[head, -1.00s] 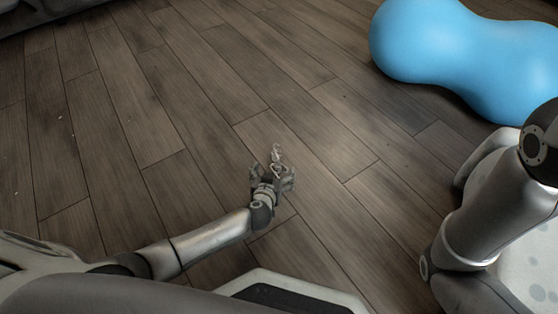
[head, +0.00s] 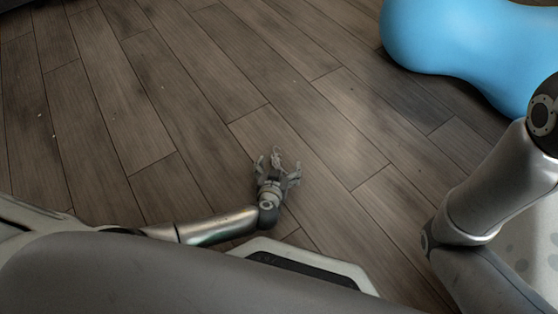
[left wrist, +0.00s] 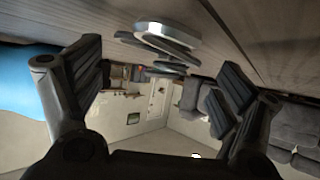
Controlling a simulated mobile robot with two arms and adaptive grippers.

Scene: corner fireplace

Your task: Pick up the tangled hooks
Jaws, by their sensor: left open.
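The tangled hooks (head: 276,157) are a small silvery cluster on the wooden floor, at the middle of the head view. In the left wrist view the hooks (left wrist: 168,38) show as pale metal loops against the floor, which lies along the top of that picture. My left gripper (head: 278,168) is open, low over the floor, with its fingers on either side of the hooks. In the left wrist view the open jaws of this gripper (left wrist: 160,70) are empty, and the hooks appear beyond them. Contact cannot be told. My right gripper is out of view.
A large blue peanut-shaped ball (head: 465,45) lies on the floor at the upper right. The wooden floor (head: 190,90) around the hooks is clear apart from tiny specks at the left. The left wrist view shows a grey sofa (left wrist: 285,125) at the right.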

